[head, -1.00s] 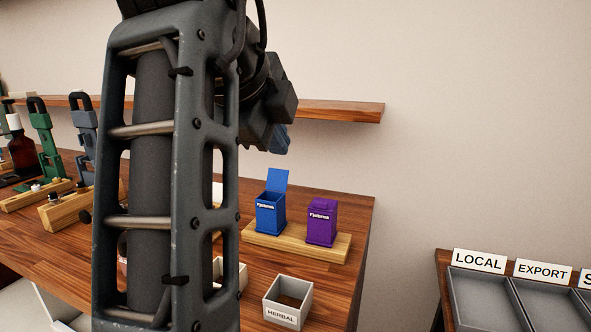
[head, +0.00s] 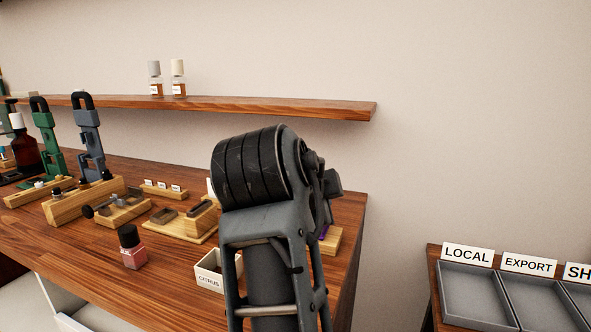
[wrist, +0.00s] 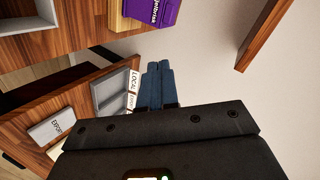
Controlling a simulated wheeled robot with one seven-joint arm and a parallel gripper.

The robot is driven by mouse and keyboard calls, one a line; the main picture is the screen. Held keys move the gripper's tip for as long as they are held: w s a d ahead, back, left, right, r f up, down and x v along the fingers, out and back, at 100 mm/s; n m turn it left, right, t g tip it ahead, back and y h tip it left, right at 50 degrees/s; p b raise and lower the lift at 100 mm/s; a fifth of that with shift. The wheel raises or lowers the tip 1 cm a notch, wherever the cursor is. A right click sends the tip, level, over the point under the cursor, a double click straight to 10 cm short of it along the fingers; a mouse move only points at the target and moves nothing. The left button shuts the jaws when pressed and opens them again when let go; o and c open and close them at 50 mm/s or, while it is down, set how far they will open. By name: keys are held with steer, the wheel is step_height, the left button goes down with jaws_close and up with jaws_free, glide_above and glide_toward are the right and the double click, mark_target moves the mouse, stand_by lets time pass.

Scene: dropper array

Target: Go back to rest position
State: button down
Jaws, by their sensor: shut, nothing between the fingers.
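My gripper (wrist: 157,85) shows in the wrist view as two blue fingers pressed together, with nothing between them. In the head view the fingers are hidden behind my own arm, which rises from the bottom edge in front of the table's right end. In the wrist view the fingers are apart from the purple box (wrist: 150,10), which stands on a wooden base above them in the picture. The grey tray with the LOCAL label (wrist: 134,84) appears behind the fingers.
A wooden table (head: 95,245) holds a CITRUS bin (head: 208,272), a pink bottle (head: 132,247) and wooden stands. A wall shelf (head: 300,108) carries two small bottles (head: 178,77). Grey trays (head: 478,294) stand at the right. A floor gap separates them from the table.

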steer(key=s+d+f+n+t, duration=0.25)
steer(key=d+f+n, duration=0.55)
steer(key=f, duration=0.5)
steer(key=s+d+f+n+y, duration=0.1)
steer(key=s+d+f+n, duration=0.1)
steer(key=s, duration=0.5)
steer(key=s+d+f+n+y, duration=0.2)
steer(key=s+d+f+n, duration=0.1)
steer(key=s+f, duration=0.3)
steer(key=s+d+f+n+y+p, duration=0.1)
steer(key=s+d+f, duration=0.3)
steer(key=s, duration=0.4)
steer(key=shift+s+d+f+n, duration=0.1)
steer(key=shift+s+f+n, duration=0.25)
steer(key=shift+n, duration=0.45)
steer(key=s+r+n, duration=0.1)
steer(key=s+r, duration=0.3)
steer(key=s, duration=0.7)
steer(key=s+r+n+t, duration=0.1)
steer(key=s+r, duration=0.2)
steer(key=s, duration=0.9)
steer(key=shift+d+r, duration=0.3)
steer(key=shift+r, duration=0.1)
steer(key=c, duration=1.8)
jaws_free()
steer(key=shift+c, duration=0.2)
